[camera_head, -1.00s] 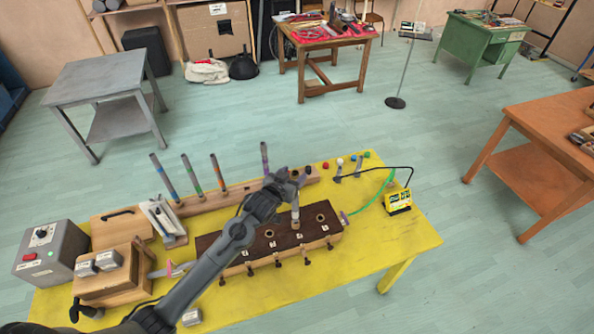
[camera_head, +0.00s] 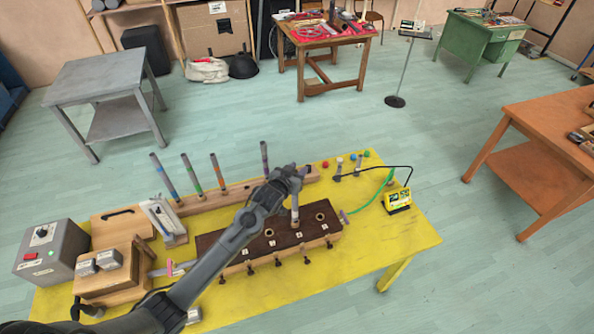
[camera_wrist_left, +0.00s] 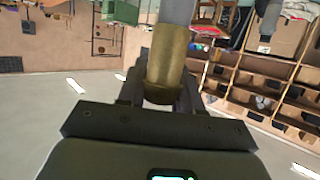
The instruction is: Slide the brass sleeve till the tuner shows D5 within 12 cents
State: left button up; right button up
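The brass sleeve (camera_wrist_left: 166,65) fills the space between the fingers of my left gripper in the left wrist view, with a grey tube (camera_wrist_left: 175,10) coming out of its far end. The fingers lie against both its sides. In the head view my left gripper (camera_head: 297,172) is above the dark-topped wooden block (camera_head: 250,250), at the top of a pale upright tube (camera_head: 295,212) standing in it. The gripper hides the sleeve there. The yellow tuner (camera_head: 398,208) stands at the right of the yellow table; its lit display is too small to read. My right gripper is out of view.
A wooden rack (camera_head: 240,190) with several upright banded tubes stands behind the block. A grey control box (camera_head: 50,252) and wooden boxes are at the left. The table's front right (camera_head: 350,270) is clear.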

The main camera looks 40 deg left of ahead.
pick_arm(q)
jog(key=shift+c, duration=1.4)
jog(key=shift+f, duration=0.45)
jog(key=o, duration=1.1)
jog(key=shift+s, duration=0.15)
